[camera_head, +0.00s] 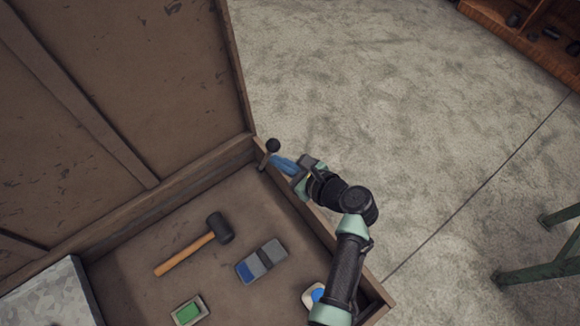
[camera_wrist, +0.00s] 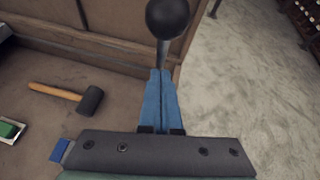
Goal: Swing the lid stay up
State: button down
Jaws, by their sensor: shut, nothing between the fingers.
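The lid stay is a short metal rod with a black ball knob (camera_head: 273,145) on its end, at the back right corner of the wooden box. The open lid (camera_head: 130,75) stands up behind it. In the wrist view the knob (camera_wrist: 167,18) and its rod (camera_wrist: 162,53) rise just beyond my fingertips. My gripper (camera_head: 274,159) has blue fingers, which are shut together with nothing visible between them. The fingertips (camera_wrist: 162,72) are close to the rod; I cannot tell whether they touch it. The lower part of the rod is hidden by the fingers in the wrist view.
Inside the box lie a mallet (camera_head: 192,250), a grey and blue block (camera_head: 261,261) and a green-topped item (camera_head: 190,310). My arm crosses the box's right wall. Open concrete floor (camera_head: 400,110) lies to the right, with a green stand (camera_head: 545,268) and a wooden shelf (camera_head: 530,38) beyond.

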jog(key=w+a+r+g+h+p, duration=0.2)
jog(key=w+a+g+h, duration=0.2)
jog(key=w+a, duration=0.3)
jog(key=w+g, duration=0.1)
jog(key=w, duration=0.3)
jog(key=shift+w+a+m, duration=0.3)
jog(key=shift+a, duration=0.1)
jog(key=shift+w+a+r, duration=0.1)
jog(key=shift+r+p, duration=0.1)
jog(key=shift+p, duration=0.3)
jog(key=d+f+p+v, duration=0.1)
jog(key=p+v, duration=0.3)
jog(key=v, duration=0.8)
jog(key=shift+s+d+r+g, duration=0.3)
jog(key=shift+s+d+r, duration=0.05)
jog(key=shift+s, duration=0.15)
